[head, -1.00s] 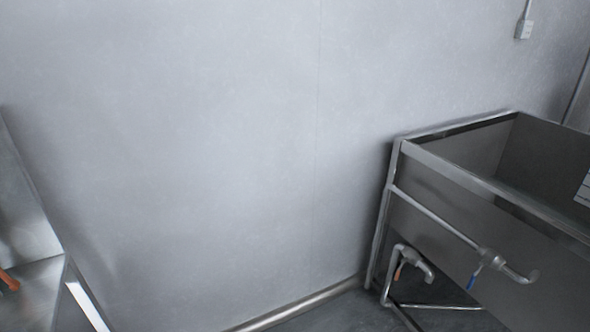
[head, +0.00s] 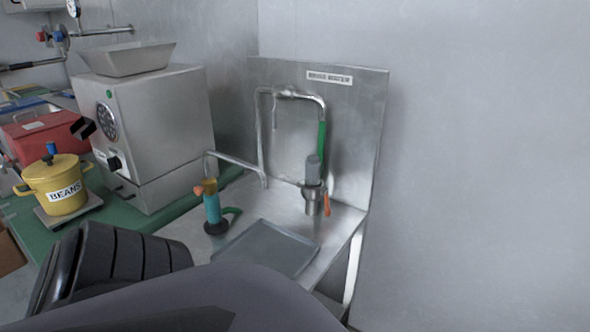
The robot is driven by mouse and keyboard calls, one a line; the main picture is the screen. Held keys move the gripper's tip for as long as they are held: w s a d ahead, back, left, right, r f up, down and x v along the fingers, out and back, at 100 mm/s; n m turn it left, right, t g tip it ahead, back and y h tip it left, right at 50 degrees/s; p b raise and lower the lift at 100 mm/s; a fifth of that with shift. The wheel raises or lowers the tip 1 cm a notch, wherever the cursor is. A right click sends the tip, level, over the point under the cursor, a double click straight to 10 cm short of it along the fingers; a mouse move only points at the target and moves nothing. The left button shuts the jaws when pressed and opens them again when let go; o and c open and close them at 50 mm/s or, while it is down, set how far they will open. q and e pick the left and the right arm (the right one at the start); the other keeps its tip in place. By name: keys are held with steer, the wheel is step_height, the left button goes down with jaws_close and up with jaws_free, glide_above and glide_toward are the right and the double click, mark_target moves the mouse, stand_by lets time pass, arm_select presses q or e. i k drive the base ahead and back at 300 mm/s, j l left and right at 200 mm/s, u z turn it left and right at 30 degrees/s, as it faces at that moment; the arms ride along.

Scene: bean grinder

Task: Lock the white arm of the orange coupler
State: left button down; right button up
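I cannot make out a coupler with a white arm for certain. The small orange part (head: 198,190) at the spout end, beside the top of a teal upright cylinder (head: 212,209), is too small to identify. Another orange piece (head: 326,211) hangs at the right of a grey-topped metal fitting (head: 314,187) under the green-sleeved pipe (head: 322,146). No white arm is distinguishable on either. Neither gripper shows. A large dark link of my own arm fills the bottom of the head view and hides the front of the counter.
A steel grinder (head: 150,130) stands left of the steel sink counter (head: 290,205). A yellow BEANS pot (head: 62,184) sits on a scale (head: 76,212), with a red box (head: 36,132) behind it. A flat grey tray (head: 265,249) lies on the counter. Bare wall is at right.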

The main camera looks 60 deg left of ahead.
mark_target(281, 177)
steer(key=u, duration=2)
steer(key=l+u, duration=0.1)
steer(key=l, duration=0.45)
steer(key=i+l, duration=0.1)
steer(key=l, duration=0.45)
steer(key=u, duration=0.05)
